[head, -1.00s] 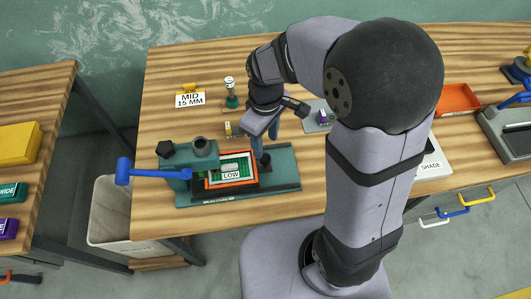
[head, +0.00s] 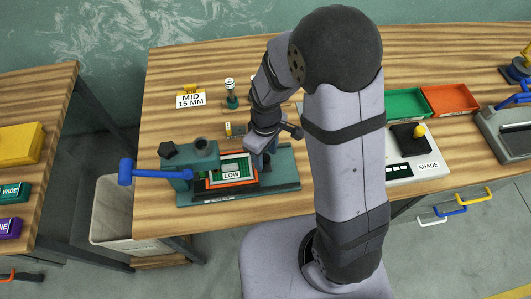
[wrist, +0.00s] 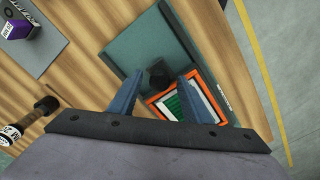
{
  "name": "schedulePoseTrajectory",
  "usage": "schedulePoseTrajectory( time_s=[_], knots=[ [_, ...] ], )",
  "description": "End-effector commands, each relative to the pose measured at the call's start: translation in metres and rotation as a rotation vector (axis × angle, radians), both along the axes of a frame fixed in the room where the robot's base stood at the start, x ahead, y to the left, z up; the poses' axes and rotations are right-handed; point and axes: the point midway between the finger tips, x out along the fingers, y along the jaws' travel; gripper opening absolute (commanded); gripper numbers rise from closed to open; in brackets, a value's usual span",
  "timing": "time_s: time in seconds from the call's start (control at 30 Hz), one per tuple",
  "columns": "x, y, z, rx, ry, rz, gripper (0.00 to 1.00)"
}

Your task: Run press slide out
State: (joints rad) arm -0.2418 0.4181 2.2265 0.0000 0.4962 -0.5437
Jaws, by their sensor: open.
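The press (head: 200,160) is a teal block with a black knob, a round top opening and a blue lever (head: 160,174) pointing left. Its slide (head: 209,184) is an orange-framed tray holding green and white material and a LOW label (head: 231,175). The slide sits on the teal base (head: 286,177), partly beneath the press head. My gripper (head: 264,160) is low over the base, right of the tray. In the wrist view its open blue fingers (wrist: 161,75) stand either side of a black knob (wrist: 159,74) near the slide's frame (wrist: 212,98); contact is unclear.
A small stamp-like post (head: 231,95) and a MID 15 MM sign (head: 190,99) stand behind the press. Green (head: 405,103) and orange (head: 450,99) trays and a SHADE board (head: 425,168) lie to the right. A pale bin (head: 112,215) is below the left table edge.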

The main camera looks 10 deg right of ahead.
Motion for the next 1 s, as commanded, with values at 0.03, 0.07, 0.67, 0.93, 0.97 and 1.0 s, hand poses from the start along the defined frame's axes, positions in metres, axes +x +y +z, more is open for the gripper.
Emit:
schedulePoseTrajectory(
  time_s=[0.03,0.07,0.67,0.93,0.97,1.0],
  knots=[
    [0.0,0.0,0.0,0.0,0.0,0.0,0.44],
    [0.0,0.0,0.0,0.0,0.0,0.0,0.44],
    [0.001,-0.026,0.001,-0.001,0.002,-0.008,0.0],
    [0.001,-0.087,0.001,0.0,0.0,-0.01,0.0],
    [0.001,-0.093,0.001,0.0,0.0,-0.01,0.0],
    [0.001,-0.101,0.001,-0.001,-0.001,-0.008,0.0]
  ],
)
